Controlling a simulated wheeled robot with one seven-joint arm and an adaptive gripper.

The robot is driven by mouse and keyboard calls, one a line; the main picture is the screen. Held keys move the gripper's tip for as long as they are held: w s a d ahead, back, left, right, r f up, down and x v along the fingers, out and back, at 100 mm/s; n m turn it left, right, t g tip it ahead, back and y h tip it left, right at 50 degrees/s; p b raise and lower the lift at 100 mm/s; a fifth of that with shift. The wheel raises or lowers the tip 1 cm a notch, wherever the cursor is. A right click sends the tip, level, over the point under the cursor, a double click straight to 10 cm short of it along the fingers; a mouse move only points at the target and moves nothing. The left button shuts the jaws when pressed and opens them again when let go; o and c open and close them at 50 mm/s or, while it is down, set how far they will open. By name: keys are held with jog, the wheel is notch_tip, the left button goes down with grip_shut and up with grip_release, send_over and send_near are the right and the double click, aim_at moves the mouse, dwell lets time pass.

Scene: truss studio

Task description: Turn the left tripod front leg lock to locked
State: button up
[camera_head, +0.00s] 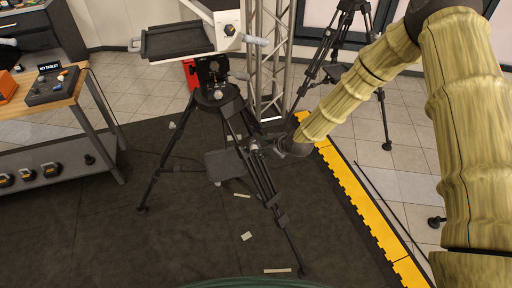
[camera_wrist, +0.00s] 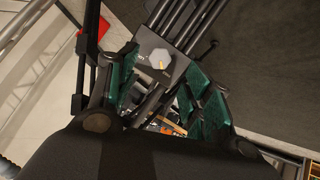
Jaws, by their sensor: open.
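The left tripod (camera_head: 217,97) stands on the dark mat in the head view, with a prompter rig (camera_head: 190,38) on top. Its front leg (camera_head: 262,185) slants down toward me. The front leg lock (camera_wrist: 159,58) shows in the wrist view as a pale hexagonal knob on a dark bracket, with a small orange mark. My gripper (camera_head: 262,146) is at the upper part of this leg in the head view. In the wrist view its green-padded fingers (camera_wrist: 165,80) are spread, on either side of the bracket area. I cannot tell whether they touch the lock.
A second tripod (camera_head: 336,60) stands at the back right, beside a metal truss (camera_head: 268,60). A wooden-topped workbench (camera_head: 40,98) is at the left. Yellow edging (camera_head: 352,200) borders the mat at right. The mat's front left is clear.

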jog(key=shift+p+x, duration=0.75)
jog(key=shift+x, duration=2.25)
jog(key=c, duration=1)
